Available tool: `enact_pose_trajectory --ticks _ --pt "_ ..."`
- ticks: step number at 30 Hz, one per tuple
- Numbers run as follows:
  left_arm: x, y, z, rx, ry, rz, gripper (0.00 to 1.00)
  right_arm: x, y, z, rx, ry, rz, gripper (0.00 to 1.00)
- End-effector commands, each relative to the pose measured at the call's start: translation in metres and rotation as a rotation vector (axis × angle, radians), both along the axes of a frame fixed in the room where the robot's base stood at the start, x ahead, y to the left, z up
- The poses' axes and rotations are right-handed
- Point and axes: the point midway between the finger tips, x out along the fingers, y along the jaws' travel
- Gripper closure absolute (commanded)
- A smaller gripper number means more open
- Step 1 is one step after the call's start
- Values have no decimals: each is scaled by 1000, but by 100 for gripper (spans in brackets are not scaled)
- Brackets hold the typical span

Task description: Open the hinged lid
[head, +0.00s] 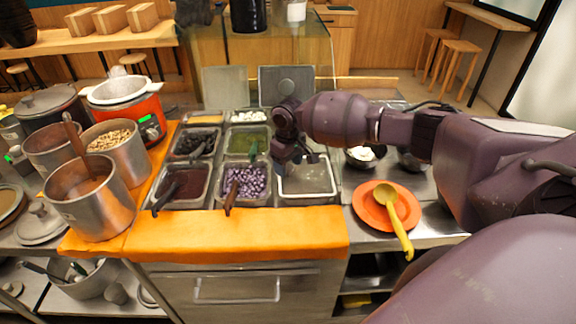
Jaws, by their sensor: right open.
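Two flat lid-like panels stand upright at the back of the topping counter: a pale grey panel (224,88) on the left and a darker grey panel (272,88) on the right. I cannot tell which of them is the hinged lid, and their hinges are too small to make out. My right gripper (297,166) points down, open and empty, over the front right metal pan (318,193). It is in front of the darker panel and lower in the picture. My arm hides part of the counter behind. My left gripper is not in view.
Topping pans stand left of my gripper, one with purple cubes (247,182). Handles stick out over the orange front edge (240,232). Steel pots (92,205) crowd the left. An orange plate (372,217) with a yellow ladle (399,232) lies right.

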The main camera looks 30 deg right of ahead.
Motion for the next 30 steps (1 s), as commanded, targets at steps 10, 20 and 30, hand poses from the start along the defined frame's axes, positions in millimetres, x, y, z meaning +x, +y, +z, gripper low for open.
enact_pose_trajectory --ticks 10,20,30 --pt "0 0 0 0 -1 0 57 0 0 -7 0 -1 0 39" --pt "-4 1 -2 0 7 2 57 0 0 -7 -1 -1 0 79" --pt "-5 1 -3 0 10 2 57 1 0 -6 4 -4 0 100"
